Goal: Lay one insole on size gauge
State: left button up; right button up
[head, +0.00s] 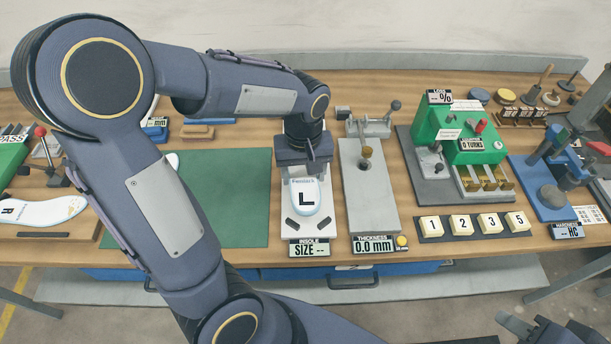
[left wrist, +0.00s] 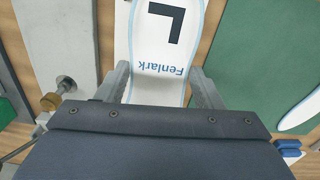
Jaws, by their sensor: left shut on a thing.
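A white insole (head: 304,198) marked L and "Fenlark" is over the size gauge (head: 320,228), a pale plate whose readout (head: 308,249) shows "SIZE --". I cannot tell whether the insole touches the plate. My left gripper (head: 305,172) is shut on the insole at its far end. In the left wrist view the gripper fingers (left wrist: 160,88) stand on either side of the insole (left wrist: 165,45), at the end with the brand name. My right gripper (head: 550,328) is only partly in view at the bottom right, and its jaws are unclear.
A thickness gauge (head: 370,195) stands close to the right of the size gauge. A green mat (head: 240,200) lies to the left, partly behind my arm. Another insole (head: 45,211) marked R is at the far left. A green machine (head: 462,135) and blue press (head: 545,185) stand further right.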

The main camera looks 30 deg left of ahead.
aim_at(304, 169)
pick_arm(q)
jog(key=w+f, duration=0.1)
jog(key=f, duration=0.1)
jog(key=w+a+f, duration=0.1)
jog(key=shift+w+a+f, duration=0.15)
jog(key=shift+w+f, duration=0.3)
jog(key=shift+f, duration=1.55)
jog(key=shift+f, duration=0.1)
jog(key=shift+f, duration=0.15)
jog(key=o, duration=1)
jog(key=shift+c, duration=0.2)
